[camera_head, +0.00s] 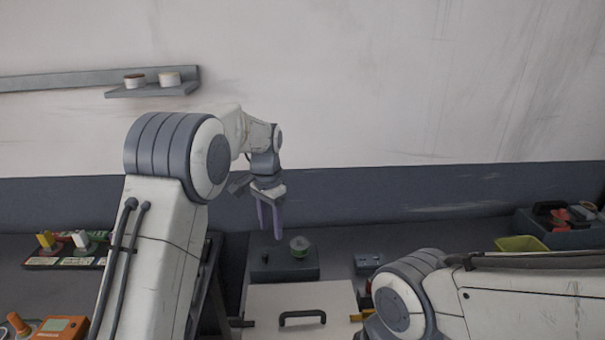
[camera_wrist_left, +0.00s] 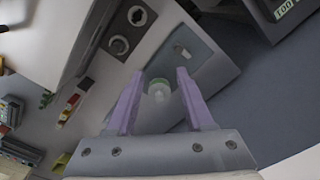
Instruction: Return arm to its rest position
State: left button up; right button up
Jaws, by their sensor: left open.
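My left gripper (camera_head: 268,232) hangs with its purple fingers pointing down over the back of the worktop. In the left wrist view its two fingers (camera_wrist_left: 160,73) are apart with nothing held between them.
A white panel with a dark handle (camera_head: 302,318) lies in front of the block. A yellow-green bin (camera_head: 521,244) and dark toolbox (camera_head: 556,232) stand at right. A board with small parts (camera_head: 68,248) and orange device (camera_head: 62,329) are at left. A wall shelf (camera_head: 152,90) holds two jars.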

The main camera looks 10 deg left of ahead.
pick_arm(q)
jog(key=shift+m+h, duration=0.3)
jog(key=s+d+r, duration=0.1)
jog(key=s+d, duration=0.3)
jog(key=s, duration=0.5)
jog(key=s+d+r, duration=0.1)
jog(key=s+d, duration=0.3)
jog(key=s, duration=0.5)
jog(key=s+d, duration=0.5)
jog(key=s, duration=0.4)
jog(key=shift+s+r, duration=0.25)
jog(key=shift+r, duration=0.15)
jog(key=s+a+f, duration=0.1)
jog(key=s+f, duration=0.1)
jog(key=s, duration=0.6)
jog(key=shift+s+a+f, duration=0.15)
jog(key=shift+a+f, duration=0.05)
jog(key=shift+a, duration=0.05)
